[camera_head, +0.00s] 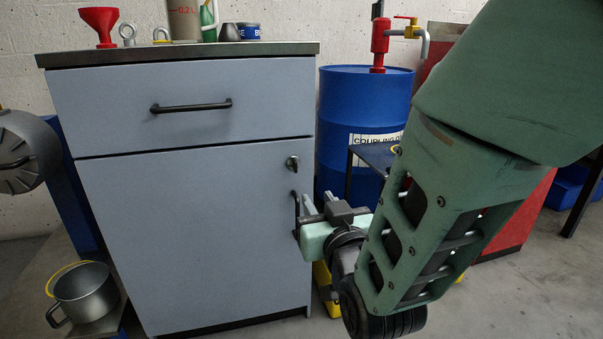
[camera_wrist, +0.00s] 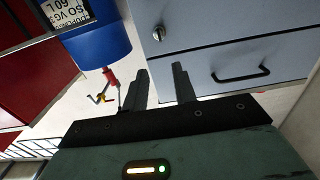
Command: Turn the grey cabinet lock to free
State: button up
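The grey cabinet (camera_head: 190,235) stands in the left half of the head view, with its door closed. Its lock (camera_head: 292,163) is a small round metal piece at the door's upper right; it also shows in the wrist view (camera_wrist: 158,33), near the top. I cannot read the lock's setting. My gripper (camera_head: 318,200) is below and slightly right of the lock in the head view, beside the cabinet's right edge. In the wrist view my gripper (camera_wrist: 160,80) has two dark fingers apart with nothing between them. The lock lies beyond the fingertips, apart from them.
A black door handle (camera_head: 296,215) is close to my gripper. The drawer (camera_head: 185,95) above is shut, with a bar handle (camera_head: 191,106). A blue drum (camera_head: 350,95) with a red pump (camera_head: 380,40) stands right of the cabinet. A metal pot (camera_head: 86,292) is at lower left.

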aim_at(295, 166)
jog(key=shift+b+x, duration=2.85)
jog(key=shift+x, duration=5.1)
jog(key=shift+c, duration=0.4)
grip_shut()
